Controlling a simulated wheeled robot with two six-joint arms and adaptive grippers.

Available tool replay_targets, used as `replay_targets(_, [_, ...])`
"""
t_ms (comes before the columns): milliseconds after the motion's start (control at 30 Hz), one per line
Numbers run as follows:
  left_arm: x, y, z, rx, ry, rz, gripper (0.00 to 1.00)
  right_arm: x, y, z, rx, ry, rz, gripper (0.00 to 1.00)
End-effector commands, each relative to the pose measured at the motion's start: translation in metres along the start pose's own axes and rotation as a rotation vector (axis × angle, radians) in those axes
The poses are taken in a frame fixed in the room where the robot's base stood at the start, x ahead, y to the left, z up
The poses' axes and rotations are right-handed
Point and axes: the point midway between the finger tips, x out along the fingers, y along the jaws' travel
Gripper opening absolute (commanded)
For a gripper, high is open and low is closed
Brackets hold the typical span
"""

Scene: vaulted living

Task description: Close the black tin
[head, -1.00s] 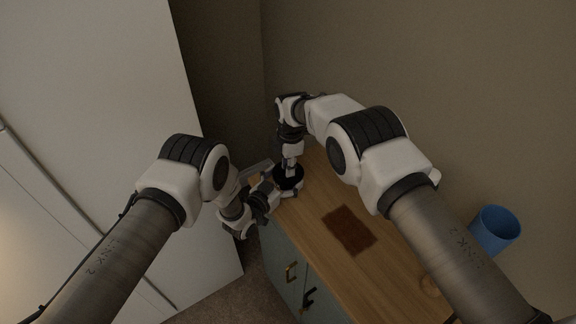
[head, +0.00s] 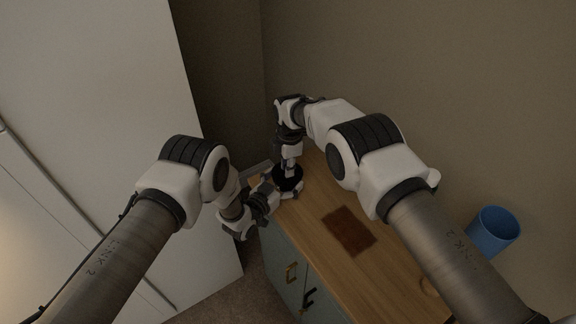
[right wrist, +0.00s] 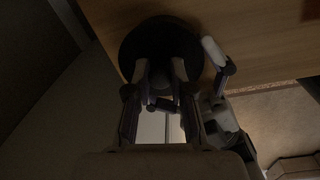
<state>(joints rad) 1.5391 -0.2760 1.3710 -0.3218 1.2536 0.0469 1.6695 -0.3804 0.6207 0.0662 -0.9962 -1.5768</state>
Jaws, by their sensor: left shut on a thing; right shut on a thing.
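The black tin (head: 287,180) stands at the far left end of the wooden cabinet top, partly hidden by both grippers. Its round dark top (right wrist: 160,42) fills the upper middle of the right wrist view. My left gripper (head: 282,187) comes in from the left and is shut around the tin's side. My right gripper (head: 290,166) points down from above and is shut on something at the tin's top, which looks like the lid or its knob. In the right wrist view its fingers (right wrist: 160,76) meet over the dark disc. Whether the lid is fully seated cannot be told.
A brown mat (head: 349,231) lies on the wooden cabinet top (head: 385,270), nearer to me. The wall closes off the back; a white cupboard (head: 90,100) stands at left.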

Motion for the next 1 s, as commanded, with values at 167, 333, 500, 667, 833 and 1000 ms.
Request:
replay_targets(167, [0.0013, 0.0018, -0.0029, 0.004, 0.010, 0.006, 0.29, 0.0101, -0.0035, -0.0013, 0.000, 0.002, -0.009, 0.00])
replay_targets(333, [0.0017, 0.0021, -0.0037, 0.005, 0.012, 0.007, 0.29, 0.0107, -0.0039, -0.0016, -0.001, 0.002, -0.010, 0.00])
replay_targets(500, [0.0021, 0.0023, -0.0044, 0.006, 0.013, 0.008, 0.29, 0.0110, -0.0042, -0.0020, -0.001, 0.003, -0.011, 0.00])
replay_targets(667, [0.0024, 0.0024, -0.0050, 0.007, 0.015, 0.009, 0.29, 0.0103, -0.0046, -0.0030, 0.000, 0.000, -0.014, 0.00])
replay_targets(833, [0.0027, 0.0021, -0.0055, 0.008, 0.015, 0.008, 0.29, 0.0040, -0.0071, -0.0065, 0.008, -0.032, -0.042, 0.00])
replay_targets(1000, [0.0027, 0.0012, -0.0055, 0.008, 0.015, 0.006, 0.29, 0.0017, -0.0075, -0.0060, 0.011, -0.041, -0.048, 0.00])
